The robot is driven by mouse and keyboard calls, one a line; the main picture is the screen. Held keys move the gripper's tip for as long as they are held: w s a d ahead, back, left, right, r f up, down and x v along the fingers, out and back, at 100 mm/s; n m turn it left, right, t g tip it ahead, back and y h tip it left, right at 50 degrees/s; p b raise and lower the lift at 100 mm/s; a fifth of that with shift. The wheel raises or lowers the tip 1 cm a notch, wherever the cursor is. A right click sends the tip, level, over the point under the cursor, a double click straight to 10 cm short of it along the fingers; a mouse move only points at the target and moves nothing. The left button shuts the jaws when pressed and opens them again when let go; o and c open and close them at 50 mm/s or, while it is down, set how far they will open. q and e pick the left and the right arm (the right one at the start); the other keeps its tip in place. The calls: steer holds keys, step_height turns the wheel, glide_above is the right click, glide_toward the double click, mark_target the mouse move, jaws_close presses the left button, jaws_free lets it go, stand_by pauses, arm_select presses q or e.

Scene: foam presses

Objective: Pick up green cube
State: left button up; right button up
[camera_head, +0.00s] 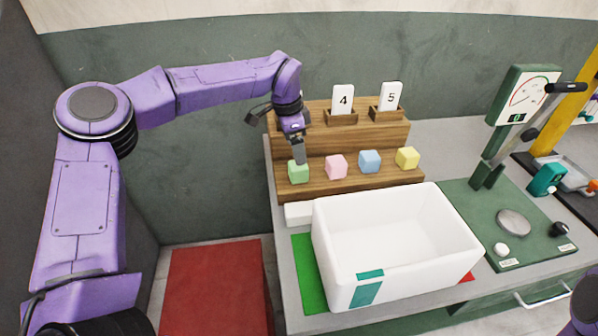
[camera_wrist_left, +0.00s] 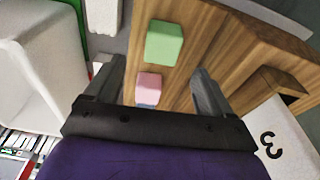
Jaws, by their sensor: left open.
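The green cube (camera_head: 299,173) sits at the left end of the lower wooden step. My left gripper (camera_head: 299,158) is just above and behind it, pointing down, open and empty. In the left wrist view the green cube (camera_wrist_left: 163,42) lies ahead of the two spread fingers (camera_wrist_left: 158,78), not between them. A pink cube (camera_head: 336,167) stands to its right; it also shows in the left wrist view (camera_wrist_left: 149,84), partly covering a blue cube. The blue cube (camera_head: 370,161) and a yellow cube (camera_head: 407,158) follow along the step. My right gripper is not in view.
Number cards 4 (camera_head: 343,99) and 5 (camera_head: 391,96) stand on the upper step; card 3 (camera_wrist_left: 283,140) shows in the left wrist view. A white bin (camera_head: 332,262) stands in front of the step. A gauge press (camera_head: 526,92) is at the right.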

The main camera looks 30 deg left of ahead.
mark_target(298, 172)
arm_select(q)
steer(key=f, duration=0.1)
steer(key=w+f, duration=0.1)
steer(key=shift+d+f, duration=0.1)
steer(key=shift+f, duration=0.2)
steer(key=f+p, duration=0.1)
steer(key=f, duration=0.1)
steer(key=f+p, duration=0.2)
steer(key=shift+s+f, duration=0.2)
steer(key=shift+f, duration=0.2)
steer(key=shift+w+d+f, duration=0.1)
steer(key=shift+w+f, duration=0.05)
steer(key=shift+f, duration=0.1)
steer(key=shift+r, duration=0.1)
steer(key=c, duration=1)
